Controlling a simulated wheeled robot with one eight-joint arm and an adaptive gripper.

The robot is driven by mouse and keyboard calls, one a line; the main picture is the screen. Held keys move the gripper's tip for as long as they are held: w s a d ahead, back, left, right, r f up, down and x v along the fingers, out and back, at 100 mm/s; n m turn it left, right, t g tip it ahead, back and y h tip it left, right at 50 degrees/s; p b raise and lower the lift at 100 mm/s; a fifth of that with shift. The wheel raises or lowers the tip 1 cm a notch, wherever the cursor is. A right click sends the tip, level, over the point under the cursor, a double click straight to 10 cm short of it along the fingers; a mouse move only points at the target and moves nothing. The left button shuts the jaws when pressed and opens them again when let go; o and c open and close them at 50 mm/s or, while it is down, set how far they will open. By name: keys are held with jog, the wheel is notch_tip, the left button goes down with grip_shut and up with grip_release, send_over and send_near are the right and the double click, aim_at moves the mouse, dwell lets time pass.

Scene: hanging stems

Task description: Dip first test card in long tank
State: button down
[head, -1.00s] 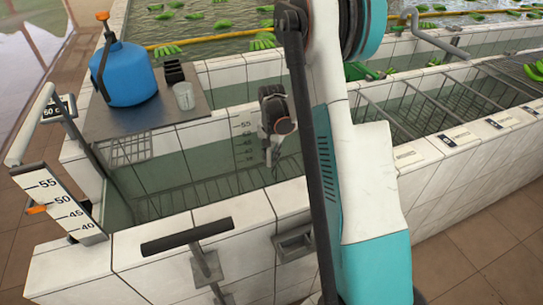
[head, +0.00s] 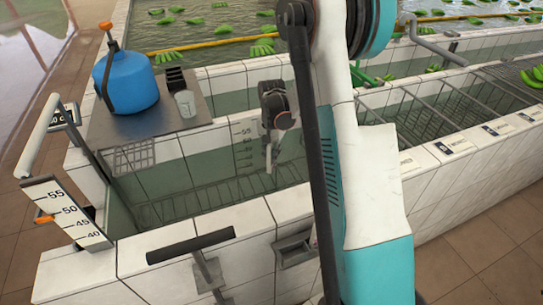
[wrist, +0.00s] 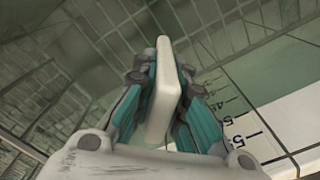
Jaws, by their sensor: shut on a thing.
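My gripper (wrist: 165,85) is shut on a pale, flat card (wrist: 163,95), which stands out between the two fingers in the wrist view. In the head view my gripper (head: 272,140) hangs down inside the long tiled tank (head: 215,222), near its far wall, and the card (head: 269,158) shows as a thin pale strip below it. The tank holds greenish water above a wire grid. A depth scale (head: 243,148) is marked on the far wall; in the wrist view the scale (wrist: 238,112) is right of the card. I cannot tell whether the card's tip touches the water.
A blue jug (head: 127,80), a dark slotted rack (head: 175,78) and a clear beaker (head: 186,103) stand on a metal shelf (head: 110,125) at the tank's left end. A numbered gauge board (head: 65,212) and a T-handle (head: 190,245) stand at the near side. Another basin with bars (head: 440,105) lies right.

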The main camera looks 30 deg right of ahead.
notch_tip(320, 180, up, 22)
jog(key=p, duration=1.2)
dwell(1.3)
jog(key=s+a+f+n+b, duration=0.3)
jog(key=a+f+n+b, duration=0.25)
jog(key=a+f, duration=0.4)
jog(key=s+a+f+n+b, duration=0.3)
jog(key=a+f+n+b, duration=0.25)
jog(key=a+f, duration=0.4)
jog(key=s+a+r+m, duration=0.2)
jog(key=a+r+m, duration=0.4)
jog(key=r, duration=0.6)
jog(key=s+a+r+m, duration=0.1)
jog(key=a+r+m, duration=0.5)
jog(key=r, duration=0.7)
jog(key=s+a+r+m, duration=0.2)
jog(key=s+r+m, duration=1.1)
jog(key=s+r, duration=0.6)
notch_tip(320, 180, up, 2)
jog(key=shift+a+r, duration=0.25)
